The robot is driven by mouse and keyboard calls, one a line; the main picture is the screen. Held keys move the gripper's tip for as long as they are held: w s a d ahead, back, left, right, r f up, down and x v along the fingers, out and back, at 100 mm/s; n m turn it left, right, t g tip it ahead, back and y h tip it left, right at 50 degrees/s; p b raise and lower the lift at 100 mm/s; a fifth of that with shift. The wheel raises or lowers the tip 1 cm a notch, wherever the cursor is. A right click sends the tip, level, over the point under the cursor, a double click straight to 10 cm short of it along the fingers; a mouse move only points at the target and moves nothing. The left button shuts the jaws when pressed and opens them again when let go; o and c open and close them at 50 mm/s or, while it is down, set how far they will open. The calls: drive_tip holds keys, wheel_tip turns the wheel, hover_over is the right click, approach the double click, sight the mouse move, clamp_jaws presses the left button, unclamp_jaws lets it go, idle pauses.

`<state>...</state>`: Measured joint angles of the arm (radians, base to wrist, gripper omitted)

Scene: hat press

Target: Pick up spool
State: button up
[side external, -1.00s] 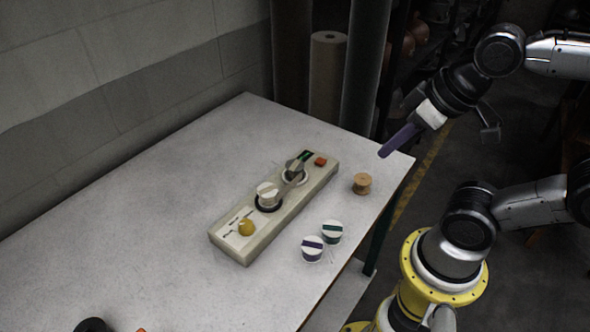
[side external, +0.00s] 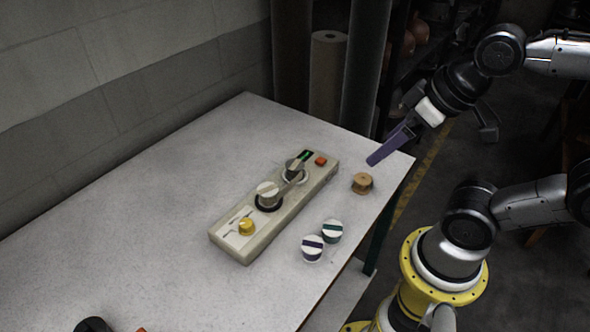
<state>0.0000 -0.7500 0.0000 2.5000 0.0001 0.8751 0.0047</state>
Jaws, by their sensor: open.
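The spool (side external: 362,183) is a small tan wooden cylinder with wider rims. It stands upright on the white table near its right edge. My gripper (side external: 376,158), with purple fingers, is above and slightly behind the spool in the side view, apart from it. Its fingers overlap from this angle, so the gap between them is hard to see. Nothing shows between them.
A long cream panel (side external: 228,246) with a yellow knob, a red button and a metal linkage lies left of the spool. Two white round tubs, one with a green stripe (side external: 332,231) and one with a navy stripe (side external: 312,248), stand in front.

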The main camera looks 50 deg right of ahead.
drive_tip(key=w+a+r+m+t, duration=0.1)
drive_tip(key=w+r+t, duration=0.2)
drive_tip(key=w, duration=0.3)
drive_tip(key=w+r+m+t, duration=0.1)
drive_tip(key=w+r+t, duration=0.25)
drive_tip(key=w, duration=0.25)
drive_tip(key=m+t+h, duration=0.4)
drive_tip(key=t+h, duration=0.1)
hover_over(301, 169)
wheel_tip(301, 169, down, 11)
drive_tip(key=s+f+n, duration=0.1)
drive_tip(key=f, duration=0.3)
drive_tip(key=s+f+n+g+y, duration=0.1)
drive_tip(key=s+f, duration=0.1)
drive_tip(key=f, duration=0.1)
drive_tip(key=s+f+n, duration=0.1)
drive_tip(key=s+f, duration=0.1)
drive_tip(key=f, duration=0.2)
drive_tip(key=shift+a+f+g, duration=0.2)
drive_tip(key=shift+f+g, duration=0.05)
drive_tip(key=shift+f, duration=0.05)
drive_tip(key=shift+s+a+f+n+y, duration=0.1)
drive_tip(key=shift+a+f+n+y, duration=0.1)
drive_tip(key=shift+f+n+y, duration=0.15)
drive_tip(key=shift+x, duration=3.7)
drive_tip(key=shift+a+r, duration=0.1)
drive_tip(key=shift+r, duration=0.05)
drive_tip(key=shift+c, duration=0.3)
